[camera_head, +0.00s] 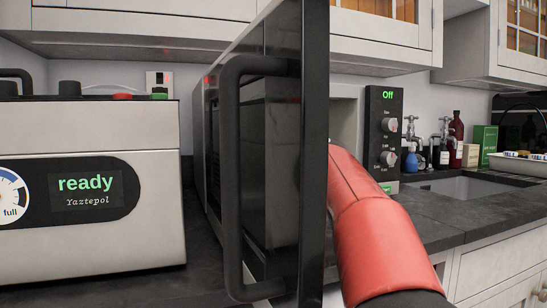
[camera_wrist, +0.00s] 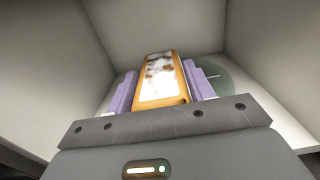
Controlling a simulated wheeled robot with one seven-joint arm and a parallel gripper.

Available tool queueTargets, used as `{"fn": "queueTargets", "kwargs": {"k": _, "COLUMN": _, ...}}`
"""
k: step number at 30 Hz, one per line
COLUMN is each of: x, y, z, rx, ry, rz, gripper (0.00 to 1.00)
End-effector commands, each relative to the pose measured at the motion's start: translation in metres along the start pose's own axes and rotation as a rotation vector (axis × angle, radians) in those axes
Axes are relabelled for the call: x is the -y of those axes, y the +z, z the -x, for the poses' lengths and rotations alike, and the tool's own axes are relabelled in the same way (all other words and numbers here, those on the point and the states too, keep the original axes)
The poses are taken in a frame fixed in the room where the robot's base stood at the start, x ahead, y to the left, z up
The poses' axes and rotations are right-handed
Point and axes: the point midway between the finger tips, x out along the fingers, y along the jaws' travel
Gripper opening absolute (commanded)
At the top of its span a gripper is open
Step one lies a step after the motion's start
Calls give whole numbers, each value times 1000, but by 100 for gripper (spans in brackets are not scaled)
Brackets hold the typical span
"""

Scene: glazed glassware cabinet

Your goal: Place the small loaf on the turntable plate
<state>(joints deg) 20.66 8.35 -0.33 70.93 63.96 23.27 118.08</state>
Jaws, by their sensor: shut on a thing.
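The small loaf (camera_wrist: 161,82) is orange-brown with a pale, mottled top. My gripper (camera_wrist: 160,88) is shut on it, with a purple finger on each side in the wrist view. The turntable plate (camera_wrist: 222,79) is a greenish, glassy disc on the pale cavity floor, partly hidden behind the loaf and the right finger. I cannot tell whether the loaf touches the plate. In the head view the microwave (camera_head: 384,135) stands with its door (camera_head: 265,150) swung open toward me. My red arm reaches in behind the door, which hides my gripper, the loaf and the plate.
Pale cavity walls (camera_wrist: 165,25) close in around my gripper. The dark door edge (camera_head: 314,150) stands close to my arm's left. A steel appliance reading "ready" (camera_head: 90,200) sits at left. A sink (camera_head: 465,187), bottles (camera_head: 456,130) and a green box (camera_head: 484,145) are at right.

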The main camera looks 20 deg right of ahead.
Motion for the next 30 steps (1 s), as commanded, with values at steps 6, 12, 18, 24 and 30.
{"fn": "queueTargets", "kwargs": {"k": 6, "x": 0, "y": 4, "z": -57, "rx": 0, "ry": 0, "rz": 0, "gripper": 16}}
{"fn": "queueTargets", "kwargs": {"k": 12, "x": 0, "y": 3, "z": -80, "rx": 2, "ry": -1, "rz": 0, "gripper": 16}}
{"fn": "queueTargets", "kwargs": {"k": 18, "x": 1, "y": -4, "z": -94, "rx": 1, "ry": -1, "rz": 0, "gripper": 16}}
{"fn": "queueTargets", "kwargs": {"k": 24, "x": 1, "y": -36, "z": -91, "rx": 3, "ry": -2, "rz": -1, "gripper": 16}}
{"fn": "queueTargets", "kwargs": {"k": 30, "x": 0, "y": -34, "z": -92, "rx": 1, "ry": -1, "rz": 1, "gripper": 16}}
